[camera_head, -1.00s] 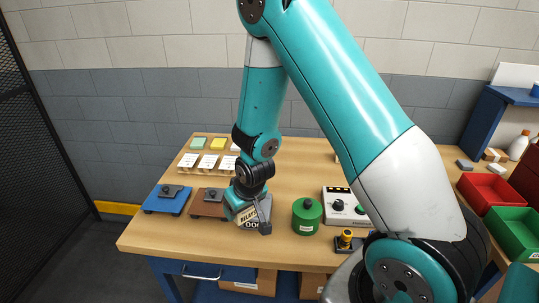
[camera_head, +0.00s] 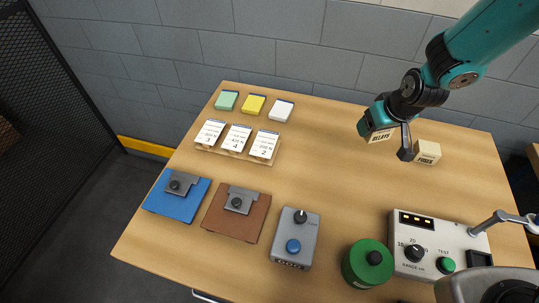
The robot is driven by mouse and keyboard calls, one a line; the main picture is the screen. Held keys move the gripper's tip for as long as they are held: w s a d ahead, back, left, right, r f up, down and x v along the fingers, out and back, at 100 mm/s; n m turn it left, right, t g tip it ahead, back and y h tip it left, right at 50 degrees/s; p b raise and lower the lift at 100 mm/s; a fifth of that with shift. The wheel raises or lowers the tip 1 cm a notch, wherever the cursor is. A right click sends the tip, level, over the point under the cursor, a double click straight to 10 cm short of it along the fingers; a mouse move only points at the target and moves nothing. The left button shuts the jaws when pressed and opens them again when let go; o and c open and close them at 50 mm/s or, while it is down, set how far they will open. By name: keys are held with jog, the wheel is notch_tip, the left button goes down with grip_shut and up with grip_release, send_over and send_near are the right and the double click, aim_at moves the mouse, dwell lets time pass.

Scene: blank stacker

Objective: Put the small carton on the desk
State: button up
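A small cream carton (camera_head: 380,136) labelled RELAYS is between the fingers of my gripper (camera_head: 386,138), at the back right of the wooden desk (camera_head: 325,178). My gripper is shut on it, and the fingers hide its sides. The carton appears to be above the desk; its exact height cannot be told. A second small cream carton (camera_head: 427,151) with a dark label stands on the desk just right of my gripper.
Numbered cards (camera_head: 237,139) stand at the back left, with note pads (camera_head: 254,104) behind. Blue (camera_head: 177,204) and brown (camera_head: 225,222) clipboards, a grey knob box (camera_head: 292,252), a green tin (camera_head: 362,268) and a white meter (camera_head: 408,232) line the front. The desk's middle is clear.

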jog(key=w+a+r+n+g+y+b, duration=0.1)
jog(key=w+a+r+n+g, duration=0.1)
jog(key=a+r+n, duration=0.5)
jog(key=w+a+n+g+y+b, duration=0.1)
jog(key=w+a+n+y, duration=0.3)
jog(key=a, duration=0.6)
jog(key=h+b, duration=0.2)
jog(key=b, duration=0.7)
send_over(296, 145)
jog(key=d, duration=0.1)
jog(key=shift+n, duration=0.4)
notch_tip(296, 145, down, 14)
jog(key=shift+s+d+r, duration=0.1)
jog(key=shift+d+r, duration=0.05)
jog(key=shift+f+b, duration=1.2)
jog(key=shift+f, duration=1.4)
jog(key=shift+f, duration=0.15)
jog(key=o, duration=0.9)
jog(key=shift+o, duration=0.2)
